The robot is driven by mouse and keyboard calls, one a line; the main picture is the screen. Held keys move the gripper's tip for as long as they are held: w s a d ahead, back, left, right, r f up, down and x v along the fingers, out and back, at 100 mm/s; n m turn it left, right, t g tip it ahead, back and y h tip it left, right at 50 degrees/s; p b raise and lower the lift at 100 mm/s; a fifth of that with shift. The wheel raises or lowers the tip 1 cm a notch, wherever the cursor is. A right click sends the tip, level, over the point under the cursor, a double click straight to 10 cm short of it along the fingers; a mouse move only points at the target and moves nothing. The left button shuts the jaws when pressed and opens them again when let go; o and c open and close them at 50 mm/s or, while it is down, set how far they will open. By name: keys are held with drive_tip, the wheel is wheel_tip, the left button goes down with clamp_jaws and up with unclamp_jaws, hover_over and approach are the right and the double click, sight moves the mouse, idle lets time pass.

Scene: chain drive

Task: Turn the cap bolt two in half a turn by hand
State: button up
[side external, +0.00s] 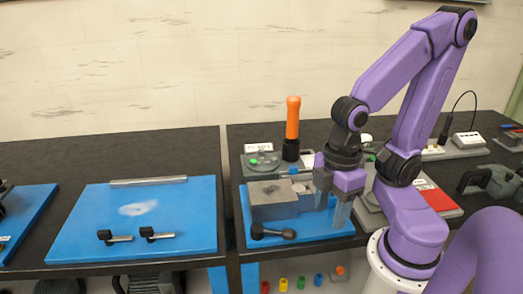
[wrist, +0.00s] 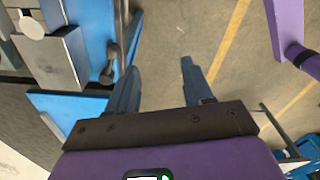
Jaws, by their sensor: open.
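Two small bolts with black heads and grey shanks, the left one (side external: 113,237) and the right one (side external: 157,234), lie on the left blue mat. I cannot tell which, if either, is cap bolt two. A dark bar with rounded ends (side external: 272,233) lies at the front of the grey block (side external: 280,200) on the right blue mat. A dark rod-like piece (wrist: 108,65) beside the block shows in the wrist view. My gripper (side external: 338,212) points down at the block's right side, its fingers apart. In the wrist view the gripper (wrist: 158,75) has nothing between its fingers.
A grey strip (side external: 148,181) lies along the back of the left mat (side external: 80,225). An orange-handled tool (side external: 292,125) stands upright behind the block. The bench's front edge is close to my gripper, with floor (wrist: 225,30) beyond it. The left mat's middle is mostly clear.

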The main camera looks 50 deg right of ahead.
drive_tip(key=w+a+r+m+y, duration=0.2)
drive_tip(key=w+a+y, duration=0.2)
drive_tip(key=a, duration=0.3)
drive_tip(key=w+a+r+m+t+y, duration=0.2)
drive_tip(key=w+r, duration=0.1)
drive_tip(key=w, duration=0.5)
drive_tip(key=w+a+r+m+t+y, duration=0.1)
drive_tip(key=w+a+r+m+t, duration=0.15)
drive_tip(key=w, duration=0.45)
drive_tip(key=w+d+r+m+t, duration=0.2)
drive_tip(key=w+d+t, duration=0.2)
drive_tip(key=w, duration=0.5)
drive_tip(key=m+g+h, duration=0.5)
drive_tip(key=m+h, duration=0.6)
drive_tip(key=m, duration=0.2)
hover_over(261, 151)
drive_tip(key=s+a, duration=0.5)
wheel_tip(261, 151, down, 7)
drive_tip(key=x, duration=1.7)
drive_tip(key=shift+s+a+f, duration=0.15)
drive_tip(key=shift+s+f, duration=0.1)
drive_tip(key=shift+s, duration=0.05)
